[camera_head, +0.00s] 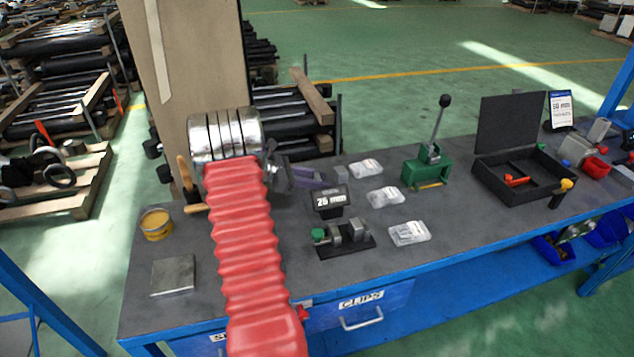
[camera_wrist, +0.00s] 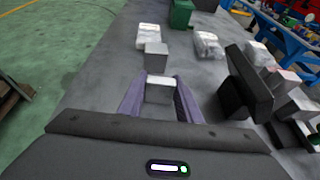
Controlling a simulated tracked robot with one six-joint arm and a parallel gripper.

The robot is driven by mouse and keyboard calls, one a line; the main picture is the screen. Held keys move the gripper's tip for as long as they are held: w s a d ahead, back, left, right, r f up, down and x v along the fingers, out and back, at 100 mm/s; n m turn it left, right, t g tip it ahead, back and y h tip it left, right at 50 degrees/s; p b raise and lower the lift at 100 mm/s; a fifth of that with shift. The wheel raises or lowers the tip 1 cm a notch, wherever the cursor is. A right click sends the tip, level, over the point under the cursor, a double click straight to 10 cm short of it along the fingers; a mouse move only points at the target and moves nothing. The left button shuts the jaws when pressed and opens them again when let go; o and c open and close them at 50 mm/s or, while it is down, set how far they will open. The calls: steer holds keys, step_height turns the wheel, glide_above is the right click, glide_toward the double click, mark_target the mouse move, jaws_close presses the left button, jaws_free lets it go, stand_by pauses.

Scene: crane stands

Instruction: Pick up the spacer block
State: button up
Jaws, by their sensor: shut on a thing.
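My gripper (camera_wrist: 160,92) has two purple fingers and is shut on a small grey metal block (camera_wrist: 159,84), the spacer block, in the wrist view. The block sits between the fingertips. I cannot tell whether it touches the bench. In the head view my gripper (camera_head: 310,178) is low over the bench behind the size sign, and the held block is not clear there. A second grey block (camera_wrist: 156,57) stands just beyond the fingertips, apart from the held one. It also shows in the head view (camera_head: 340,174).
A black 25 mm sign (camera_head: 330,200) and a clamp-like fixture (camera_head: 342,234) stand close in front. Several clear bags (camera_head: 384,196), a green lever press (camera_head: 427,170) and an open black case (camera_head: 522,180) lie rightward. A flat metal plate (camera_head: 172,275) and yellow tin (camera_head: 156,224) are at left.

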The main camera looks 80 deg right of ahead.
mark_target(319, 176)
steer(key=shift+c, duration=0.8)
step_height(319, 176, up, 10)
stand_by(0.3)
steer(key=shift+s, duration=0.1)
stand_by(0.6)
